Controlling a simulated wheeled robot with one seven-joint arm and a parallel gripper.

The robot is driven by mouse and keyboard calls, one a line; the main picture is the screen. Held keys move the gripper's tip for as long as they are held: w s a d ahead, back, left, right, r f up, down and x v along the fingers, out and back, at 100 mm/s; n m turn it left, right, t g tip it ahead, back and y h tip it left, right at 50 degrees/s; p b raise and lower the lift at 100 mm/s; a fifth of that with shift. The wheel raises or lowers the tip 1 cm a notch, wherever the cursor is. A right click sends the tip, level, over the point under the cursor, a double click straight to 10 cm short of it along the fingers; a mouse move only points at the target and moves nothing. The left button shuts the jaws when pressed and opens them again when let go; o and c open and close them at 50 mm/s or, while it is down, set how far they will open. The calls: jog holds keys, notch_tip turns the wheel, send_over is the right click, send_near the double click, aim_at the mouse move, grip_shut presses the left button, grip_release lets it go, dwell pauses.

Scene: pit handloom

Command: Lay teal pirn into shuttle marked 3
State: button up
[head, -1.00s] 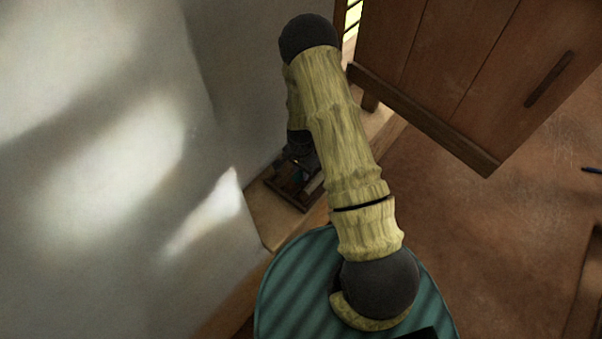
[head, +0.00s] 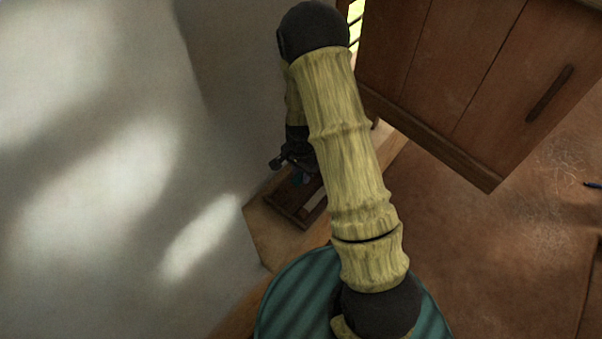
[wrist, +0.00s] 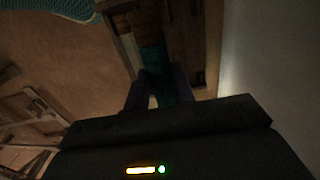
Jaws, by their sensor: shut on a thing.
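The teal pirn (wrist: 152,60) is between the two fingers of my gripper (wrist: 160,82) in the wrist view, and the fingers are shut on it. In the head view a small bit of teal (head: 297,178) shows just below my dark gripper (head: 296,158), beside my forearm. Beneath it is a dark brown wooden tray (head: 283,206), partly hidden by my arm. The teal pirn hangs over or just above this tray; the exact gap cannot be told. No shuttle and no number 3 can be made out.
The tray stands on a light wooden ledge (head: 262,238) along a pale wall (head: 120,150). A brown wooden cabinet (head: 440,80) stands at the upper right. The reddish floor (head: 480,260) at the right is mostly clear.

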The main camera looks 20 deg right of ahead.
jog(key=d+f+n, duration=0.1)
jog(key=d+n, duration=0.1)
jog(key=n, duration=0.1)
jog(key=d+f+n, duration=0.1)
jog(key=d+n, duration=0.2)
jog(key=d+f+n, duration=0.2)
jog(key=n, duration=0.1)
jog(key=shift+w+d+n, duration=0.25)
jog(key=shift+w+n, duration=0.15)
jog(key=shift+d+f+n, duration=0.1)
jog(key=shift+d+n, duration=0.15)
jog(key=shift+n, duration=0.25)
